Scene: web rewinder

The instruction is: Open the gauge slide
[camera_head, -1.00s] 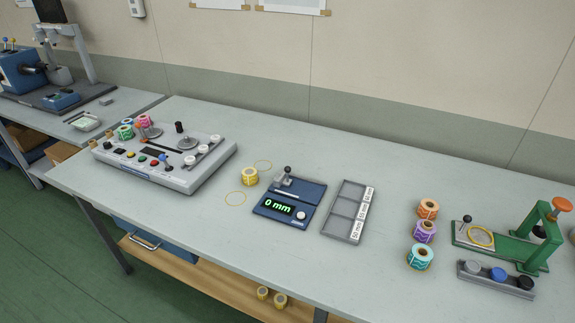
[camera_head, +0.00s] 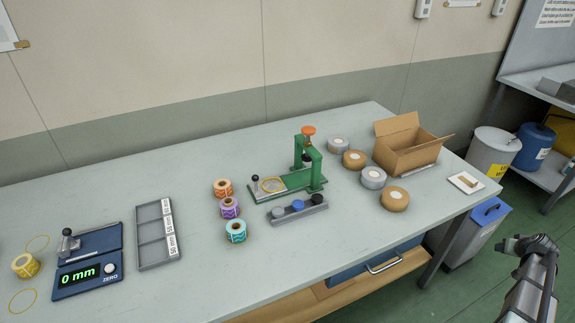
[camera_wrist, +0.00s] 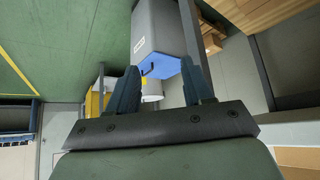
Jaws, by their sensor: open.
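The gauge (camera_head: 90,262) is a blue block at the lower left of the head view, lying on the bench, with a green display reading 0 mm and a round button marked ZERO. Its slide (camera_head: 68,244) is a small grey piece with a black ball knob (camera_head: 67,232) at the gauge's back left. My gripper (camera_wrist: 160,76) shows in the wrist view with its two dark fingers apart and nothing between them. It points towards a grey bin with a blue top, away from the gauge. My arm is at the lower right of the head view, beyond the bench's right end.
A grey tray (camera_head: 155,234) with size labels lies right of the gauge. A yellow roll (camera_head: 25,265) stands left of it. Three coloured rolls, a green press (camera_head: 305,165), several tape rolls and a cardboard box (camera_head: 405,147) stand farther right. The front middle of the bench is bare.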

